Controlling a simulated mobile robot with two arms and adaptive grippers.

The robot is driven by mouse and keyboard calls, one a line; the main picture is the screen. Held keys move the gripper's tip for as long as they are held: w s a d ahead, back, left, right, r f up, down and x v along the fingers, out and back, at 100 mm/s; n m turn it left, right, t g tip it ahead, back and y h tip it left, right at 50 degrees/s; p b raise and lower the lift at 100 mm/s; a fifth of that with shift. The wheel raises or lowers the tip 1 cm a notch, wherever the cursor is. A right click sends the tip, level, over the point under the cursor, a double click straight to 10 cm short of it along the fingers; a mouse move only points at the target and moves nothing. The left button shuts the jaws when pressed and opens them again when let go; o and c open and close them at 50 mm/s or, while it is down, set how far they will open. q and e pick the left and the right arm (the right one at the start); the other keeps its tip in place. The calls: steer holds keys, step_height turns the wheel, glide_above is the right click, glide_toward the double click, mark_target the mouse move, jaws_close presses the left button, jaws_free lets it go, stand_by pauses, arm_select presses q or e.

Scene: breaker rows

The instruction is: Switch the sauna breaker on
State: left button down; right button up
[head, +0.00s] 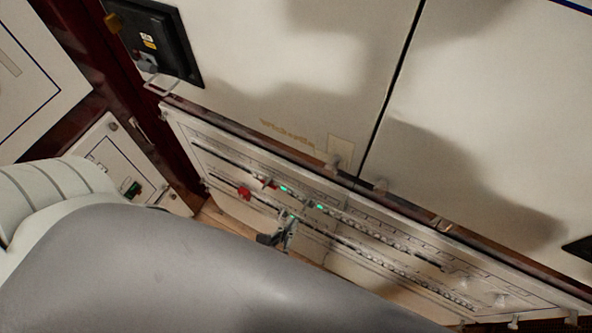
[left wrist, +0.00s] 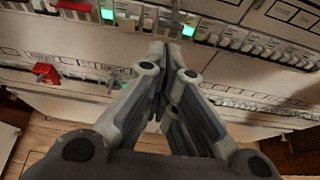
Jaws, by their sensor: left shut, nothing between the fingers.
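The breaker panel (head: 345,268) carries two long rows of small breakers; the labels are too small to read, so I cannot tell which breaker is the sauna one. In the left wrist view the upper row has lit green lights, one left of my fingers (left wrist: 107,14) and one just right of the fingertips (left wrist: 188,30). My left gripper (head: 287,228) is shut and empty, in front of the panel. In the left wrist view its fingertips (left wrist: 172,52) overlap the upper row between those lights; contact cannot be told. My right gripper is not in view.
A red switch part (left wrist: 45,72) sits at the left of the lower row, and another red one is at the upper row's left. White cabinet doors (head: 290,60) rise above the panel. A black device (head: 160,40) is at upper left. My grey arm covers the lower left.

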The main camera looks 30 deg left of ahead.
arm_select(q)
steer(key=v, duration=0.6)
steer(key=shift+s+r, duration=0.25)
steer(key=shift+s, duration=0.1)
steer(key=s+f+m+g+h, duration=0.25)
steer(key=f+m+g, duration=0.25)
steer(key=f+m, duration=1.75)
steer(key=s+a+f+m+g+y, duration=0.1)
steer(key=s+a+f+m+g, duration=0.2)
steer(key=s+f+m, duration=0.3)
steer(key=s+a+f+m+g+y, duration=0.2)
steer(key=s+a+f+m+g, duration=0.2)
steer(key=f+m, duration=0.5)
steer(key=shift+s+a+f+m, duration=0.25)
steer(key=shift+s+a+m, duration=0.1)
steer(key=shift+s+a, duration=0.65)
